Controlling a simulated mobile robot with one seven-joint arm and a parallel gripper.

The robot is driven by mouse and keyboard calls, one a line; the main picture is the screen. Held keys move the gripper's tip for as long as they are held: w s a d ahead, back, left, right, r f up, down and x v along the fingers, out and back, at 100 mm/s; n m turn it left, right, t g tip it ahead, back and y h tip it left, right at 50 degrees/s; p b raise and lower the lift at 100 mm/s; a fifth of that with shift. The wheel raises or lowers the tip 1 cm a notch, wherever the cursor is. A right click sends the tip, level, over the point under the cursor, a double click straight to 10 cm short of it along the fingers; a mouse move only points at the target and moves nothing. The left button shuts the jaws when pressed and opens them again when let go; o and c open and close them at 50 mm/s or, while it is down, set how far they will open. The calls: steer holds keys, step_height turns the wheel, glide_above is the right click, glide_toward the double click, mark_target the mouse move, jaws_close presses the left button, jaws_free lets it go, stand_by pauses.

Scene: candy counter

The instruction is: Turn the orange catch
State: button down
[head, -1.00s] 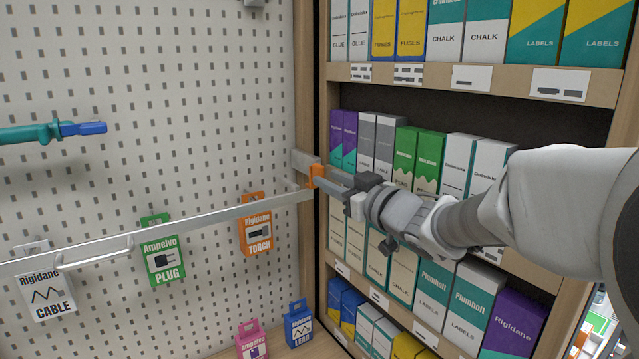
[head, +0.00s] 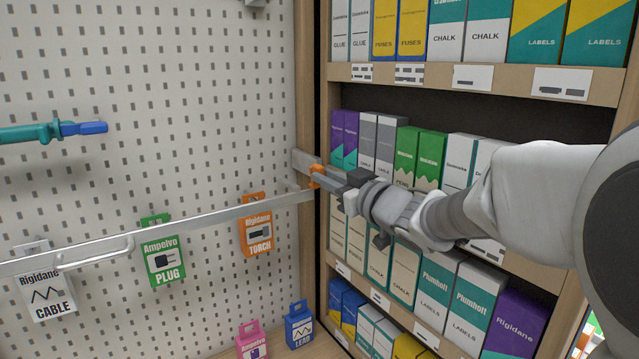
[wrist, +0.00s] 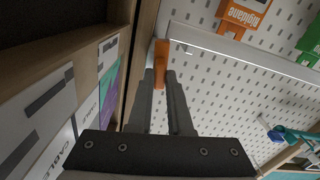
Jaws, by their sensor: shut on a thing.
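The orange catch (head: 317,174) sits at the right end of a long metal bar (head: 215,219), by the wooden post where the pegboard meets the shelves. My gripper (head: 330,180) reaches in from the right and is shut on the catch. In the wrist view the catch (wrist: 162,62) shows as an upright orange piece with its lower end between the fingers of my gripper (wrist: 160,82). The part of the catch between the fingers is hidden.
The bar crosses in front of the pegboard (head: 200,120) and its hanging packs, including an orange torch pack (head: 257,226) near the catch. Shelves of boxes (head: 430,160) stand close behind and below my arm. A teal and blue tool (head: 50,131) is at the far left.

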steer(key=n+b, duration=0.1)
steer(key=n, duration=0.1)
steer(key=shift+n+b, duration=0.4)
steer(key=n+b, duration=0.2)
steer(key=n, duration=0.1)
steer(key=shift+b, duration=0.3)
steer(key=shift+f, duration=0.1)
